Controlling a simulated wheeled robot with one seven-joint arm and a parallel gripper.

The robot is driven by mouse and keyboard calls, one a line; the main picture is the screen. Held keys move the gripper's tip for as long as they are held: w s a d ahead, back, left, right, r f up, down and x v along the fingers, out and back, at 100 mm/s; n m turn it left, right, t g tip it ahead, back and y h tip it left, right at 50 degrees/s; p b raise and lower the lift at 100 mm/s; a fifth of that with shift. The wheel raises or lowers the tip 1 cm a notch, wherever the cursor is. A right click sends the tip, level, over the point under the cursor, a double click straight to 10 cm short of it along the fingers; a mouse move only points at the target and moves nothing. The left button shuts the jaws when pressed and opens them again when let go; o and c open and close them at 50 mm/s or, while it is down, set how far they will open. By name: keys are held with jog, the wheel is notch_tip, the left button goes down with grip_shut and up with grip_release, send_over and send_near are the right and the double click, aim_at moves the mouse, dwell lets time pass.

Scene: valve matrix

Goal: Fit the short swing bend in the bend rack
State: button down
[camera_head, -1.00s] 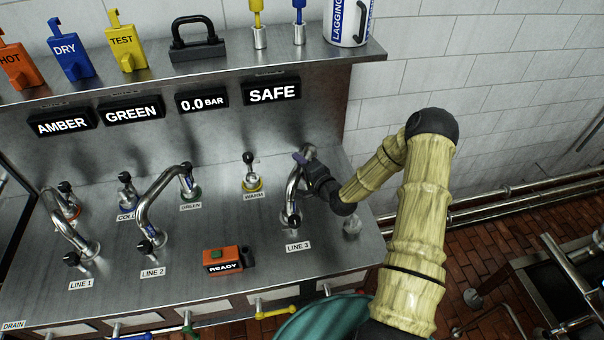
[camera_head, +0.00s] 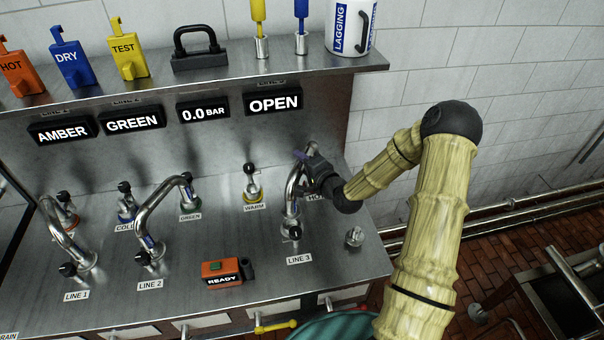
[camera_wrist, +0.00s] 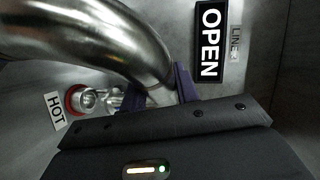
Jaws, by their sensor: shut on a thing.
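The short swing bend (camera_head: 292,192), a polished curved pipe, is at the LINE 3 position on the steel bench. My gripper (camera_head: 304,161) is shut on its upper part from the right. In the wrist view the bend (camera_wrist: 95,40) runs from the upper left down between the purple fingers of my gripper (camera_wrist: 158,93). The LINE 3 port (camera_head: 291,234) with its black knob shows just below the bend's lower end. The bend looks lifted off that port. The HOT port (camera_wrist: 85,100), with a red ring, shows beside the bend. I cannot identify the bend rack.
Two other bends stand at LINE 1 (camera_head: 66,235) and LINE 2 (camera_head: 160,208). The LINE 3 display (camera_head: 273,101) reads OPEN. A READY box (camera_head: 221,271) sits on the bench front. A small metal fitting (camera_head: 354,237) stands at right. A shelf (camera_head: 200,82) overhangs behind.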

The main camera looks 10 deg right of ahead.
jog(key=shift+r+b, duration=0.3)
jog(key=shift+r, duration=1.8)
